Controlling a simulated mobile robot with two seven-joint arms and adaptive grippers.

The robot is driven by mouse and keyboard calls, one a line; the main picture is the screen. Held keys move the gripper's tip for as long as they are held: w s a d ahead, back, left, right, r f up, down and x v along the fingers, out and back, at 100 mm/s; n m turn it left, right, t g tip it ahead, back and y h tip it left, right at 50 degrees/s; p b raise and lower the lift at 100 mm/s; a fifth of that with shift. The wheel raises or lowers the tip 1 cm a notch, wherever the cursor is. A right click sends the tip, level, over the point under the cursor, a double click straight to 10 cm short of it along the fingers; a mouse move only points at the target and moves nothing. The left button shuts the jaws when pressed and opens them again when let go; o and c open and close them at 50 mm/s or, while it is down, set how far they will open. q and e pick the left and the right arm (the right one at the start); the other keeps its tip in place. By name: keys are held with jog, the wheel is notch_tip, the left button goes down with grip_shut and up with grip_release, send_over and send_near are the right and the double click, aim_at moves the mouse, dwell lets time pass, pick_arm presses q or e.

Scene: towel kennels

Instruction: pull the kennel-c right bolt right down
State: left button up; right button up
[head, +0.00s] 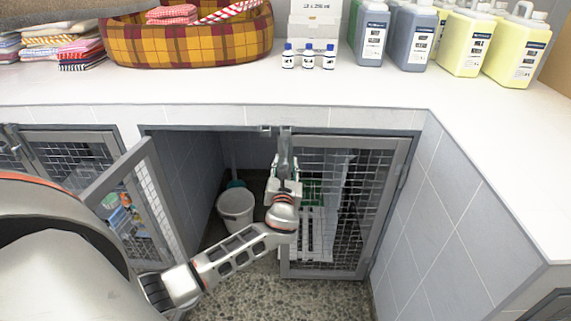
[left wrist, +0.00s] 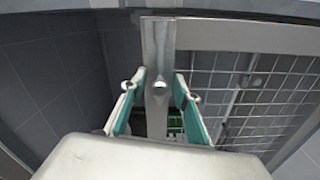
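The right bolt (head: 285,149) is an upright grey metal bar at the top left edge of the closed right mesh door (head: 345,272) in the head view. My left gripper (head: 284,176) is at the bolt's lower part. In the left wrist view, the bolt (left wrist: 158,45) runs down between the two teal-padded fingers of my left gripper (left wrist: 159,78). The fingers are spread, one on each side of the bar. Gaps show beside the bar lower down; whether the tips touch it I cannot tell. My right gripper is in neither view.
The left mesh door (head: 160,205) stands open. A white bucket (head: 236,208) is inside the kennel. Above is a white counter (head: 220,90) with a plaid basket (head: 190,42), small bottles and several jugs (head: 470,42). A tiled wall (head: 430,215) stands to the right.

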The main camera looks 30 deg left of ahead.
pick_arm(q)
jog(key=v, duration=1.2)
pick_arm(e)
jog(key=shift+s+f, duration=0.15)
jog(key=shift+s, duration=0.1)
pick_arm(q)
jog(key=s+d+f+n+g+h+p, duration=0.1)
jog(key=s+d+f+n+g+h, duration=0.1)
jog(key=s+d+f+n+h, duration=0.45)
jog(key=s+d+f+n+g+h+p, duration=0.1)
jog(key=s+d+f+n+g, duration=0.15)
jog(key=s+f+n, duration=0.55)
jog(key=s+d+f+n+h+p, duration=0.1)
jog(key=s+d+f+n+h, duration=0.3)
jog(key=s+d+n, duration=0.4)
jog(key=s+n, duration=0.2)
jog(key=n, duration=0.3)
jog(key=shift+s+f, duration=0.2)
jog(key=shift+s, duration=0.15)
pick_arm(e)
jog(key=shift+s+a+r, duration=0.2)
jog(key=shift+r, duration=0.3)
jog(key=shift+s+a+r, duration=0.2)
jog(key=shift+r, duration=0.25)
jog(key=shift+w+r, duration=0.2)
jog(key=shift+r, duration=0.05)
